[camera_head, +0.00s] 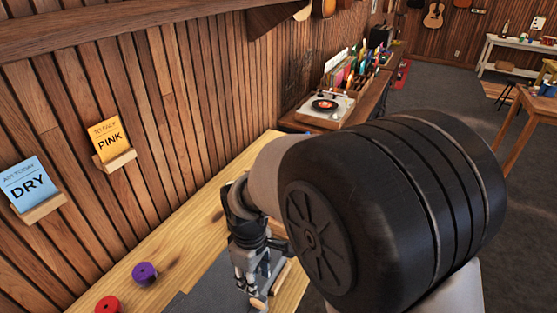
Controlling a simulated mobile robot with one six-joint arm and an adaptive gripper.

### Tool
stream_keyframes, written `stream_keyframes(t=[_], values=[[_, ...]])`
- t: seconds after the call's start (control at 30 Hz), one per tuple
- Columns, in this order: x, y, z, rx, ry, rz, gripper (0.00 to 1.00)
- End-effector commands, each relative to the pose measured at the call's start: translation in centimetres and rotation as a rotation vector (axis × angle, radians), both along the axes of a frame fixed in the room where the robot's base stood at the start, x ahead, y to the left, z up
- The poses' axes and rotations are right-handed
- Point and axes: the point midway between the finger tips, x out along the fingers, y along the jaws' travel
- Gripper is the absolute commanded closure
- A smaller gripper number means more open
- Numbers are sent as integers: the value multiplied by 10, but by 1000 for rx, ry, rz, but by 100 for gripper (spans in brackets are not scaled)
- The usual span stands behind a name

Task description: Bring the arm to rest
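My arm reaches from the right of the view, and its large black and grey joint fills the middle right. My gripper (256,292) hangs pointing down over the wooden workbench (196,238) near the bottom centre. A small light-brown thing (257,303) shows at its fingertips. I cannot tell whether the gripper holds it or whether the fingers are shut. A dark grey mat (205,290) lies on the bench beside and below the gripper. My arm hides part of the bench.
A purple roll (145,273) and a red roll (107,304) sit on the bench left of the gripper. A blue card (30,185) and a yellow card (108,138) stand on wall ledges. A turntable (325,108) is farther back. Open floor (440,90) lies at the right.

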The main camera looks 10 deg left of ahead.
Motion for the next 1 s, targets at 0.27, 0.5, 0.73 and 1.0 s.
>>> stream_keyframes(t=[0.27,0.5,0.73,1.0], values=[[0,-44,52,37,-57,-174,65],[-33,-132,130,107,-163,-542,65],[-91,-200,169,178,-267,-887,65],[-140,-235,175,234,-349,-1144,65]])
